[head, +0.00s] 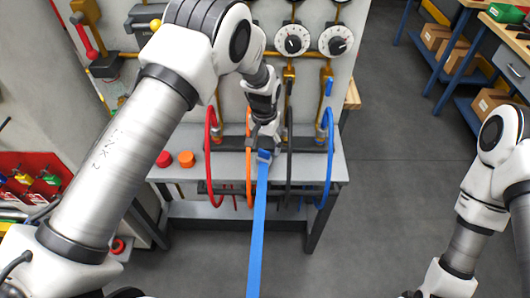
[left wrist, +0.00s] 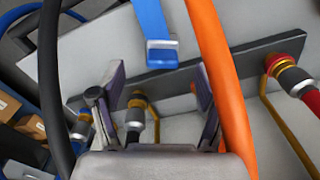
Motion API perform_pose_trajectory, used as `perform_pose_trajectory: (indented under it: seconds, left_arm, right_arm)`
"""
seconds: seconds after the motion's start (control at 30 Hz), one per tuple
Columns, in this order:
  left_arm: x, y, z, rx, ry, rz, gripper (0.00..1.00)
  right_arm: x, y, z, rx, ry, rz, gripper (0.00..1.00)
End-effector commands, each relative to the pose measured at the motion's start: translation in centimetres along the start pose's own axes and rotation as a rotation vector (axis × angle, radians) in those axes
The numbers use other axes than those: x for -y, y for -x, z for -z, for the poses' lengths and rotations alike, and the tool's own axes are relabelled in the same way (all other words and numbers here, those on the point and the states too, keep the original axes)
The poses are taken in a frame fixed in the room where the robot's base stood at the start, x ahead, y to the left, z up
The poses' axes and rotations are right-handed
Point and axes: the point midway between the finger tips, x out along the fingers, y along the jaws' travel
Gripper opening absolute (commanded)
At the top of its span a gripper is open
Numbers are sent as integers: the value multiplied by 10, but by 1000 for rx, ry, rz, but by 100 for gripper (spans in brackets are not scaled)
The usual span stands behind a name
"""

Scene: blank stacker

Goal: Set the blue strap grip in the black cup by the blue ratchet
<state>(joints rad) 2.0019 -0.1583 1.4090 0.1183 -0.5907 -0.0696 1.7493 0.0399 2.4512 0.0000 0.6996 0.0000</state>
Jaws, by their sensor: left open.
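The blue strap (head: 258,225) runs from the bottom of the head view up to its blue grip (head: 264,156) at the bench. In the left wrist view the blue grip (left wrist: 162,55) is at the strap's lower end, in front of a dark bar. My left gripper (head: 264,138) is just above and behind the grip in the head view. In the left wrist view its two fingers (left wrist: 160,85) stand apart, with the grip beyond their tips and nothing between them. I cannot make out the black cup or the blue ratchet. My right gripper is out of frame.
Red (head: 212,155), orange (head: 249,175), black (head: 289,160) and blue (head: 328,165) hoses hang around the left gripper. The orange hose (left wrist: 218,70) passes close to the right finger. Red (head: 164,158) and orange (head: 186,159) caps sit on the bench.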

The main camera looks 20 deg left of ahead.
Motion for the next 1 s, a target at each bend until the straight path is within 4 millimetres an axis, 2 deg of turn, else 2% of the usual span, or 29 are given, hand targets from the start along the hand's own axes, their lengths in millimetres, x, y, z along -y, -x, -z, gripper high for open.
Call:
perform_pose_trajectory:
  seconds: [0.1, 0.2, 0.3, 0.47, 0.5, 0.67, 0.7, 1.0]
  left_arm:
    - [3, -18, 1, 5, 1, -1, 75]
    - [2, -37, 2, 3, 1, -1, 75]
    - [2, -44, 2, 2, 1, 0, 75]
    - [3, -45, 2, 1, 1, 0, 75]
    - [3, -44, 2, 1, 1, 0, 61]
    - [3, -44, 2, 1, 1, 0, 4]
    - [3, -44, 2, 1, 1, 0, 1]
    - [3, -45, 1, 2, 1, 0, 0]
  right_arm:
    - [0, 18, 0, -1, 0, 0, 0]
    - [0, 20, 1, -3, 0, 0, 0]
    - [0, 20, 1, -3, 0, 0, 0]
    - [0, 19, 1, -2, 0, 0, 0]
    - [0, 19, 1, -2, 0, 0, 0]
    - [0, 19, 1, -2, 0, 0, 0]
    - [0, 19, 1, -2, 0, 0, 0]
    - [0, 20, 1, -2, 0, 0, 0]
